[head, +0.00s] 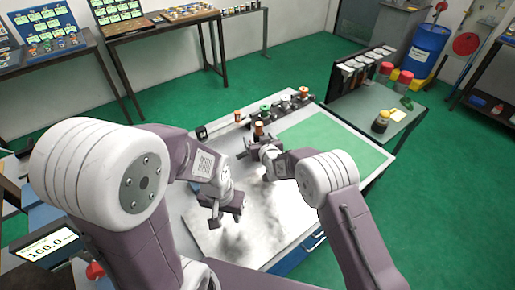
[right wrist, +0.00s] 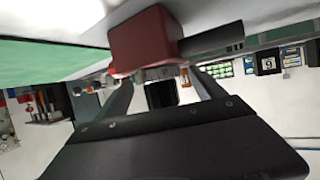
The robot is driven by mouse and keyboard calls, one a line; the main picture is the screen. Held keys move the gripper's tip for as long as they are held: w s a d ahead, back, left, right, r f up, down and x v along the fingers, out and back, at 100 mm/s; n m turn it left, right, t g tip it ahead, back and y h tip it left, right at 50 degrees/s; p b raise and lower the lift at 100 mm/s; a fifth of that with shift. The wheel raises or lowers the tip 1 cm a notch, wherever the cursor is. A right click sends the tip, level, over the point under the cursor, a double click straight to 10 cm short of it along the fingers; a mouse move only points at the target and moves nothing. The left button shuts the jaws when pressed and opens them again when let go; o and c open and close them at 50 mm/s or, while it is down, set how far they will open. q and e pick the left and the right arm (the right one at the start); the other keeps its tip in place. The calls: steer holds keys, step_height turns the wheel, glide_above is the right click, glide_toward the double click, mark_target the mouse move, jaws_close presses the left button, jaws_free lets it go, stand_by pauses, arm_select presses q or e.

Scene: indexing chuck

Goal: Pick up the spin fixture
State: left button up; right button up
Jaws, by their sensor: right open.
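In the right wrist view a red block (right wrist: 145,38) with a dark bar (right wrist: 212,39) on its right side sits close beyond my right fingertips. It may be the spin fixture; I cannot be sure. My right gripper (right wrist: 162,75) is open. A dark cylinder (right wrist: 160,94) shows between its fingers, and I cannot tell what it belongs to. In the head view my right gripper (head: 250,149) is low over the far left of the bench and hides what is behind it. My left gripper (head: 226,213) hangs over the near bench; its finger gap is unclear.
The grey bench (head: 205,240) has a green mat (head: 335,138) on its right half, which is clear. Several small spools and parts (head: 288,102) line the far edge. A side table (head: 375,103) with jars and a rack stands at the right.

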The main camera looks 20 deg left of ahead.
arm_select(q)
steer(key=shift+s, duration=0.1)
arm_select(e)
steer(key=shift+s, duration=0.1)
arm_select(q)
steer(key=shift+d, duration=0.1)
arm_select(e)
steer(key=shift+d+r, duration=0.1)
steer(key=shift+c, duration=1.2)
jaws_close()
steer(key=shift+r, duration=0.1)
